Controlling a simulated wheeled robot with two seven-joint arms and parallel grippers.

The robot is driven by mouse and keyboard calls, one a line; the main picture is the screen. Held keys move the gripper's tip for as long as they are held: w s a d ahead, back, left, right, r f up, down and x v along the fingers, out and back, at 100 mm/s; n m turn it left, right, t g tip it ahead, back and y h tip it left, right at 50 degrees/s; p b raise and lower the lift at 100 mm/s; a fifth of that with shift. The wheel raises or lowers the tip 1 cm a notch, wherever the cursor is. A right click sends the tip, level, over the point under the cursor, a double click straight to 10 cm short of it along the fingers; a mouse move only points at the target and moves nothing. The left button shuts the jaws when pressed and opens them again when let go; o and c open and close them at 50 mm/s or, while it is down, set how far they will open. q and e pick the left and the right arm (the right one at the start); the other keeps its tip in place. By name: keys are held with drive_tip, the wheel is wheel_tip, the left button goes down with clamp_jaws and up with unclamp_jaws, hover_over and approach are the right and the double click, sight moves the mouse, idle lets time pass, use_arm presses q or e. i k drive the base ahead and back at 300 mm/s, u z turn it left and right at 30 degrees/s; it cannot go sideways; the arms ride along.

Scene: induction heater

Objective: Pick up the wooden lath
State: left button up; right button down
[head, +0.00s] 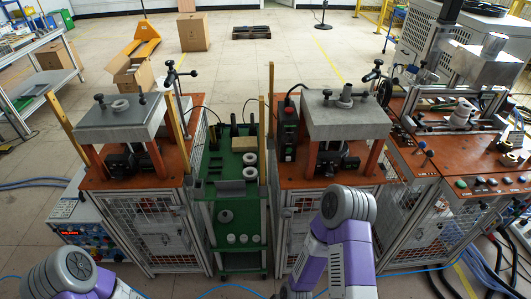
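Several long, thin yellow-tan strips stand upright or slightly tilted by the two press stations, and I cannot tell which is the wooden lath. One strip (66,125) leans at the left front of the left station. Another strip (177,130) is at that station's right side. A third strip (262,140) stands by the right edge of the green cart, and a further strip (271,88) rises behind it. My purple and grey arms show at the bottom left and bottom centre-right, apart from the strips. Both grippers are out of view.
The left station (120,107) and right station (345,120) have raised grey plates on orange tops. A green cart (228,203) with grey rings and cylinders stands between them. More machines (455,120) crowd the right. Cables lie on the floor. Open floor lies behind.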

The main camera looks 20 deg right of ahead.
sight(261, 98)
drive_tip(key=u, duration=1.75)
drive_tip(key=k, duration=1.15)
drive_tip(key=z, duration=2.1)
drive_tip(key=i, duration=1.35)
drive_tip(key=u, duration=0.05)
